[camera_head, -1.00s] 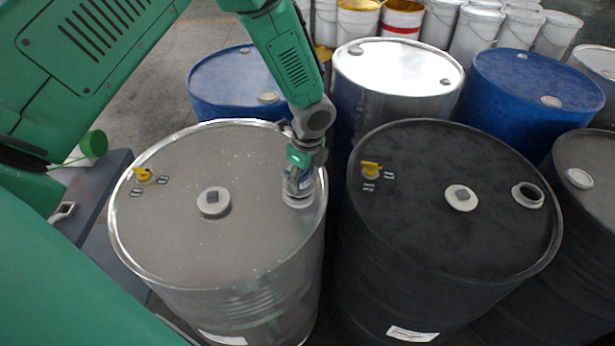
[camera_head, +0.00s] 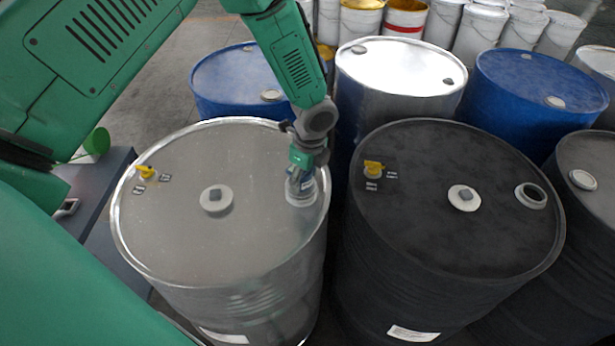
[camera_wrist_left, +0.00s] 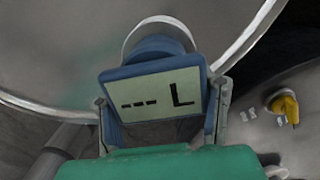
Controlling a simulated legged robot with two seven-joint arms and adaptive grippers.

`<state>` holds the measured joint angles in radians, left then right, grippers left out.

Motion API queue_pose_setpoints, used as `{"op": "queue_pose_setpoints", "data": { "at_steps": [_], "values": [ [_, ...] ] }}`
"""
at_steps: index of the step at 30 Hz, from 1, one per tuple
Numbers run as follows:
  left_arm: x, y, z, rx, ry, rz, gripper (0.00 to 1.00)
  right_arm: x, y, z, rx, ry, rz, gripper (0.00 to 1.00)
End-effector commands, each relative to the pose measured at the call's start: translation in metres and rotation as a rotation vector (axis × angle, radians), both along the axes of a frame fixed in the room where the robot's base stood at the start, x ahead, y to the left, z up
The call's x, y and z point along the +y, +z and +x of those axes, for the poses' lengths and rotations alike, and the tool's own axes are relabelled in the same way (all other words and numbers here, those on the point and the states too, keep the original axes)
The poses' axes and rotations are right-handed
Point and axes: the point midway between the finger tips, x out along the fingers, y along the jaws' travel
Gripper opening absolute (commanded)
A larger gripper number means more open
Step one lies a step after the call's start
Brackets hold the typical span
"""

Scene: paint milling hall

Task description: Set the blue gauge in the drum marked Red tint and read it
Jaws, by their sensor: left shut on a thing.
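My left gripper (camera_head: 301,178) is shut on the blue gauge (camera_wrist_left: 150,62), over the pale ring-shaped opening (camera_head: 301,197) at the right rim of the silver drum (camera_head: 255,240). In the left wrist view the gauge's display (camera_wrist_left: 155,98) faces me and shows dashes and an "L". The gauge's lower end meets the pale ring there; I cannot tell how deep it sits. The silver drum's front label (camera_head: 223,337) and the black drum's label (camera_head: 413,333) are too small to read. My right gripper is not in view.
The black drum (camera_head: 440,235) stands close on the right, with an open bung hole (camera_head: 531,195). Yellow taps (camera_head: 146,172) and (camera_head: 374,167) stick up from both lids. Blue drums (camera_head: 232,85), another silver drum (camera_head: 400,65) and several pails stand behind. A grey bench (camera_head: 95,190) is at left.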

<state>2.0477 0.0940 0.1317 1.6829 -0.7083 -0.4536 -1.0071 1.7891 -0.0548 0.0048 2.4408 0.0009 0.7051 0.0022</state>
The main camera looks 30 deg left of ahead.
Motion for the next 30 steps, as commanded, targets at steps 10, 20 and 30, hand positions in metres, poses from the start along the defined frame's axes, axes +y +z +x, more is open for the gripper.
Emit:
{"op": "queue_pose_setpoints", "data": {
  "at_steps": [10,20,30],
  "values": [
    [0.006,0.015,0.000,-0.003,0.000,-0.003,0.11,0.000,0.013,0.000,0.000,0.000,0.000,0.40],
    [0.015,0.017,0.000,-0.002,0.000,-0.010,0.10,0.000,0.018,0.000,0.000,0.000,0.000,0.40],
    [0.013,0.017,0.000,-0.002,0.000,-0.009,0.10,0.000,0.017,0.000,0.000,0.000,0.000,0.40]
  ]
}}
